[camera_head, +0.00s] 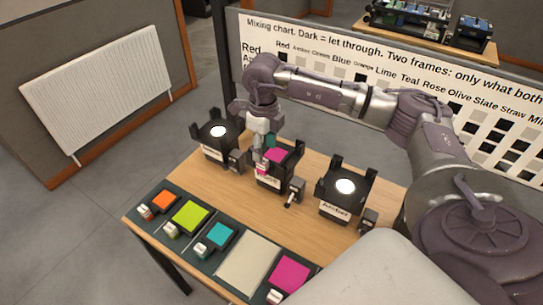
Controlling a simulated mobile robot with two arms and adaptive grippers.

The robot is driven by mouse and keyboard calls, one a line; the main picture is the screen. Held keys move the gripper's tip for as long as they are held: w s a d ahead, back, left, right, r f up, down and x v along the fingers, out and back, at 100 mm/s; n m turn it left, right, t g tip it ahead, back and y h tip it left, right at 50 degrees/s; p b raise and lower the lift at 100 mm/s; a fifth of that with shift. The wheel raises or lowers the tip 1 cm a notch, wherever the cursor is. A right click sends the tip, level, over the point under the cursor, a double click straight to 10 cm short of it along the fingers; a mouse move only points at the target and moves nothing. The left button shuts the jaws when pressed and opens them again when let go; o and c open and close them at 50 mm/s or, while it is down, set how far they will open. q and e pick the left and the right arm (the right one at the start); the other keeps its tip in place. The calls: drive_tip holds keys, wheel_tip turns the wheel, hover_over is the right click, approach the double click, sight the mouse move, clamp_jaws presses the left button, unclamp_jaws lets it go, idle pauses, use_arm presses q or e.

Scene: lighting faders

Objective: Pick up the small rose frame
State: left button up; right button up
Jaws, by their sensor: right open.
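One pink, rose-coloured frame (289,274) lies at the near right end of the dark tray. Another pink piece (278,155) shows at the middle black lamp holder (272,182); I cannot tell its size, as my gripper partly covers it. My right arm reaches in from the right, and my right gripper (261,155) points down at the left side of the middle holder, close to the pink piece. It is open, and I cannot tell whether its fingers touch anything. A bit of teal shows behind it. My left gripper is out of view.
The tray also holds orange (163,200), lime (190,217) and teal (220,235) frames and a pale blank panel (248,264). Lit holders stand left (216,141) and right (344,194) of the middle one. A mixing chart (300,47) stands behind the table.

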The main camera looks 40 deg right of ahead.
sight(263, 163)
drive_tip(key=f+p, duration=0.1)
drive_tip(key=f, duration=0.2)
drive_tip(key=shift+w+f, duration=0.1)
drive_tip(key=shift+w, duration=0.1)
wheel_tip(263, 163, down, 3)
drive_tip(key=shift+w+r+p, duration=0.15)
drive_tip(key=shift+r+p, duration=0.05)
drive_tip(key=shift+p, duration=0.25)
drive_tip(key=shift+f, duration=0.4)
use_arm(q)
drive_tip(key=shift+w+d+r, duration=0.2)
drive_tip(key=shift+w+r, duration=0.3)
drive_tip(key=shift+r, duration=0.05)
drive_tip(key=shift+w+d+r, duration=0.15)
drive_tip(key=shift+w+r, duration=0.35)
use_arm(e)
clamp_jaws()
